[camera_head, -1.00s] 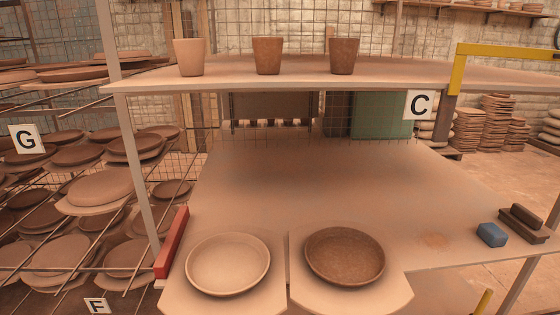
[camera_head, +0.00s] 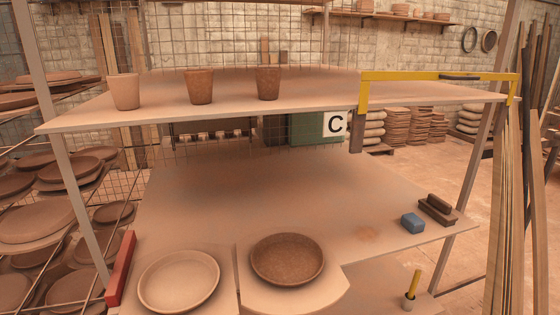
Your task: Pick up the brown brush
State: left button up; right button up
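The brown brush (camera_head: 437,209) lies near the right end of the middle shelf (camera_head: 300,190). It has a dark brown block with a raised handle on top. A blue block (camera_head: 412,223) sits just left of it, close but apart. Neither of my grippers shows in the head view.
Two round plates, one pale (camera_head: 179,281) and one brown (camera_head: 287,259), rest at the shelf's front. Three clay cups stand on the upper shelf (camera_head: 330,97), which overhangs the middle one. A yellow bar frame (camera_head: 430,76) is at the upper right. A post (camera_head: 470,170) stands right of the brush.

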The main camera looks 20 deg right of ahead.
aim_at(436, 208)
jog(key=z, duration=1.55)
